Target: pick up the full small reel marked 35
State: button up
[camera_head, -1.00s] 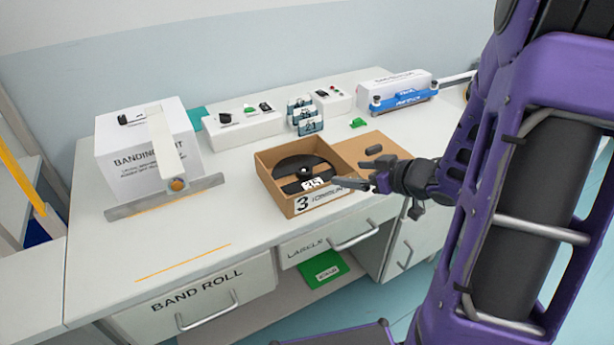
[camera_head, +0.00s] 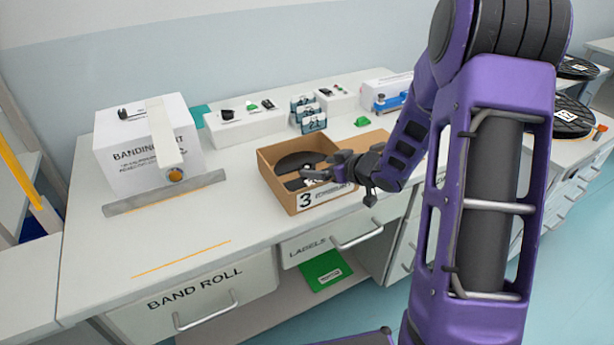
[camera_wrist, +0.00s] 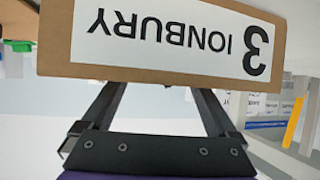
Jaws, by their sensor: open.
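The black small reel (camera_head: 294,162) lies flat in an open cardboard box on the bench in the head view. Its white label is mostly covered by my gripper, so I cannot read the number now. The cardboard box (camera_head: 272,180) has a front label with a 3. My gripper (camera_head: 313,174) is open over the box's front part, close to the reel. In the wrist view, the box's labelled wall (camera_wrist: 50,62) appears upside down and hides the fingertips of my gripper (camera_wrist: 158,90). I see nothing between the fingers, and cannot tell whether they touch the reel.
The banding unit (camera_head: 145,140) stands left on the bench. A white control box (camera_head: 243,127), small teal-and-white cards (camera_head: 312,122) and a green piece (camera_head: 362,121) are behind the box. Larger black reels (camera_head: 572,118) lie far right.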

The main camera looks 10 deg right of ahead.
aim_at(307, 166)
jog(key=x, duration=0.4)
jog(key=shift+s+b, duration=0.1)
jog(key=shift+b, duration=0.2)
grip_shut()
